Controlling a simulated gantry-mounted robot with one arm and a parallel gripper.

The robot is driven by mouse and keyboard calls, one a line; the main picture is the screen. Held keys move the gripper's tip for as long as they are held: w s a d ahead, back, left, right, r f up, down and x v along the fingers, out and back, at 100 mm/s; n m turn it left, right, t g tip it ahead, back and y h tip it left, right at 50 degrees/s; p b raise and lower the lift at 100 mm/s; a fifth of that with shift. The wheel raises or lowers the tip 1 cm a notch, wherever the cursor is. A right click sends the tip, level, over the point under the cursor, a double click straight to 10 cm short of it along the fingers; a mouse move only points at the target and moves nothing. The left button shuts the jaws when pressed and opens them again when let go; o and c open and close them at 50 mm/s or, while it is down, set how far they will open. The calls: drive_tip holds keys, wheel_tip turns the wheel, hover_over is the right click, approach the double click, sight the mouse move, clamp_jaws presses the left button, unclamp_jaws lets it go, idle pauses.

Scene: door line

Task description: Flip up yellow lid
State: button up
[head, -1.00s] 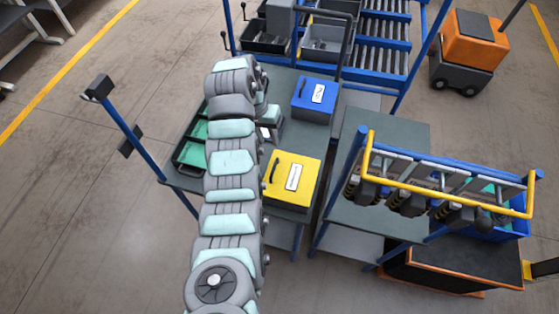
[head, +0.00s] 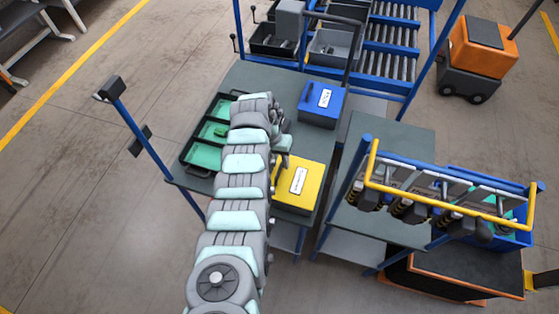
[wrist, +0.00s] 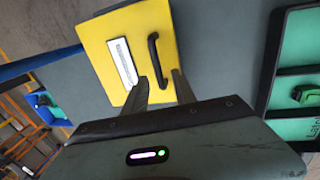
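The yellow lid (head: 303,181) closes a box at the front right of the grey table and lies flat. In the wrist view the yellow lid (wrist: 110,50) shows its white label (wrist: 122,62) and a black bar handle (wrist: 154,62). My gripper (wrist: 159,77) is open, its two fingers apart near the lower end of the handle; nothing is between them that I can clearly see. In the head view my gripper (head: 281,160) is by the lid's left edge, and my arm mostly hides the handle there.
A blue-lidded box (head: 320,104) stands behind the yellow one. A black tray with green compartments (head: 203,155) lies left of my arm. A blue-framed rack with a yellow rail (head: 450,190) stands to the right. Rollers (head: 386,60) are at the back.

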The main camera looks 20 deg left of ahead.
drive_tip(key=shift+c, duration=0.5)
clamp_jaws()
idle(1.0)
